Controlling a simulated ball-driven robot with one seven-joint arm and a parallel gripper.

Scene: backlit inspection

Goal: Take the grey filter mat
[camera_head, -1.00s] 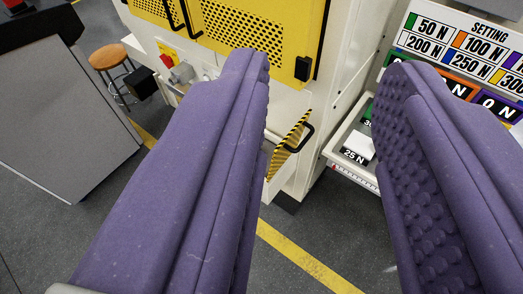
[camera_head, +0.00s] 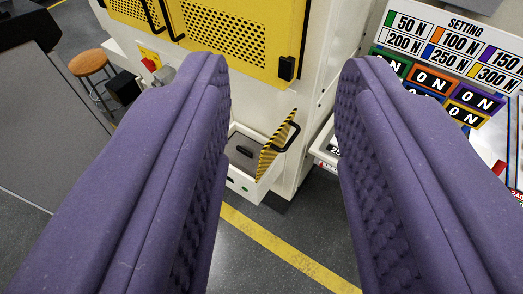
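My gripper (camera_head: 282,105) has two long purple padded fingers with knobbly inner faces. They stand wide apart with nothing between them. Beyond the gap, low on the white and yellow machine, is an open white compartment (camera_head: 238,184). A grey flat piece (camera_head: 243,151) with a small dark block on it lies inside. It may be the grey filter mat, but I cannot tell for sure. A yellow-and-black striped flap (camera_head: 275,148) with a black handle stands open at the compartment's right side. The left finger hides part of the compartment's left side.
A yellow perforated guard door (camera_head: 240,40) is above the compartment. A panel of force settings (camera_head: 455,60) and a white tray (camera_head: 325,150) stand at the right. A wooden stool (camera_head: 88,64) and a grey cabinet (camera_head: 50,130) are at the left. The floor (camera_head: 265,270) in front is open.

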